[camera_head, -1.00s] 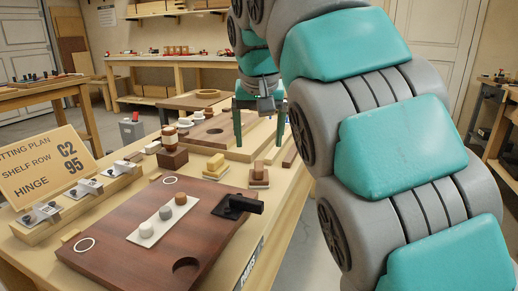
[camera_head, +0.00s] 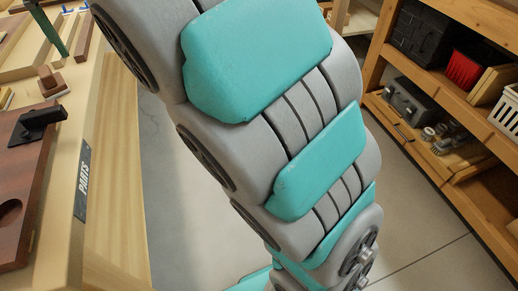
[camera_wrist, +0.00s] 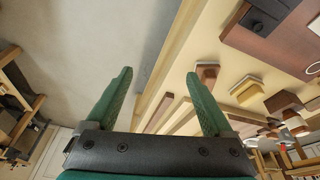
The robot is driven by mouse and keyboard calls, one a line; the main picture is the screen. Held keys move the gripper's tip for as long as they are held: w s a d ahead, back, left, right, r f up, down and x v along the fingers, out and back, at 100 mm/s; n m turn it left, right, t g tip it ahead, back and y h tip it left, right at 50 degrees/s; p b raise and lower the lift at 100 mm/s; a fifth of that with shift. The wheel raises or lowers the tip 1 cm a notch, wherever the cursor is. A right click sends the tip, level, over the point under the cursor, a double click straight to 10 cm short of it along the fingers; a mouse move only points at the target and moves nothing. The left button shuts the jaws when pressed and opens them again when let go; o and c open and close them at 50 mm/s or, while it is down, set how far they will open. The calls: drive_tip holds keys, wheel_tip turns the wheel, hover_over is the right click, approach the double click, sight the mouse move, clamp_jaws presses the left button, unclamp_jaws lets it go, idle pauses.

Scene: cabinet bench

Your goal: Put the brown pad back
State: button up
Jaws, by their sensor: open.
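In the wrist view my gripper (camera_wrist: 160,95) has its two green fingers wide apart with nothing between them. In the head view a green finger (camera_head: 48,32) shows at the top left, above the bench. A small brown piece (camera_head: 50,80) sits on the bench near its right edge; I take it to be the brown pad. In the wrist view a brown piece (camera_wrist: 206,74) lies just beyond the right finger, apart from it. A lighter stacked piece (camera_wrist: 246,88) is to its right.
The dark brown board (camera_head: 22,190) with a black fixture (camera_head: 38,123) lies on the bench. Pale wooden strips (camera_wrist: 172,115) lie near my fingers in the wrist view. A shelf unit (camera_head: 415,145) with bins stands at right. Open floor (camera_head: 185,225) lies between.

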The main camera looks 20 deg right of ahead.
drive_tip(key=s+d+f+m+g, duration=0.1)
drive_tip(key=s+d+f, duration=0.4)
drive_tip(key=d+f, duration=0.25)
drive_tip(key=s+d+f+m+g, duration=0.1)
drive_tip(key=s+d+f+g, duration=0.1)
drive_tip(key=s+d+f, duration=0.55)
drive_tip(key=s+d+f+g, duration=0.1)
drive_tip(key=s+d+f, duration=0.2)
drive_tip(key=s+f, duration=0.3)
drive_tip(key=s+d+f+g, duration=0.1)
drive_tip(key=s+d+f, duration=0.3)
drive_tip(key=s+f, duration=0.3)
drive_tip(key=s, duration=0.4)
drive_tip(key=shift+d+r, duration=0.1)
